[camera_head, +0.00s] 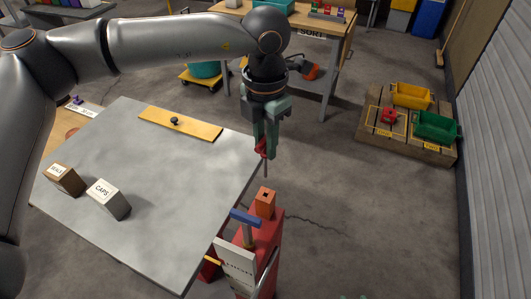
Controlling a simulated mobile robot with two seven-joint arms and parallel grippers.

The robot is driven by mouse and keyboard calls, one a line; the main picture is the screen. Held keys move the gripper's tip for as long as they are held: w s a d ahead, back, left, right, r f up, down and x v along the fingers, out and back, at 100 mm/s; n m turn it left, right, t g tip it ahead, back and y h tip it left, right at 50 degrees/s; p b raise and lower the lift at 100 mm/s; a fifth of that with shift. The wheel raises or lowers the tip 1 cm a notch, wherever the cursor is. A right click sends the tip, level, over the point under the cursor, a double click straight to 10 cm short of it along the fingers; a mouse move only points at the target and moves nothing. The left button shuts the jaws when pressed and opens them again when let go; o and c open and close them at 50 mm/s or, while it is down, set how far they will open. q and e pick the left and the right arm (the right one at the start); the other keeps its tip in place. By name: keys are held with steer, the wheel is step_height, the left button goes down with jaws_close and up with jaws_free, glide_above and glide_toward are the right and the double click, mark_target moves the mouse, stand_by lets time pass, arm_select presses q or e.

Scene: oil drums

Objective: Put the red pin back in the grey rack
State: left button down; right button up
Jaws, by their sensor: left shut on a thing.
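My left gripper (265,146) comes down from the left arm and is shut on the red pin (262,150). The pin's red head is between the fingers and partly hidden by them. Its thin shaft points down, roughly upright, with the tip in the air above an orange block (265,203) with a dark hole in its top. A pale strip (85,108) with a purple piece lies at the table's left edge; I cannot tell whether it is the grey rack. Small green-grey tips at the bottom edge look like my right gripper (354,297), nearly all cut off.
The grey table (165,190) holds a yellow board (180,124) with a black knob, and BUNGS and CAPS blocks (108,199). A red stand (262,245) with a blue handle (246,217) is beside it. A pallet (400,140) with bins stands right, across open floor.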

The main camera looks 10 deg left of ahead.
arm_select(q)
step_height(320, 180, up, 8)
steer(key=shift+r, duration=0.1)
stand_by(0.6)
steer(key=shift+s+a+f+m, duration=0.1)
steer(key=shift+a+f+m, duration=0.3)
steer(key=shift+f+m, duration=0.3)
steer(key=s+a+f+m, duration=0.3)
steer(key=a+f+m, duration=0.2)
steer(key=m, duration=0.9)
steer(key=s+a+f+m, duration=0.4)
steer(key=f+m, duration=0.4)
steer(key=m, duration=0.5)
steer(key=shift+a+m, duration=0.35)
steer(key=shift+m, duration=0.05)
steer(key=shift+s, duration=0.2)
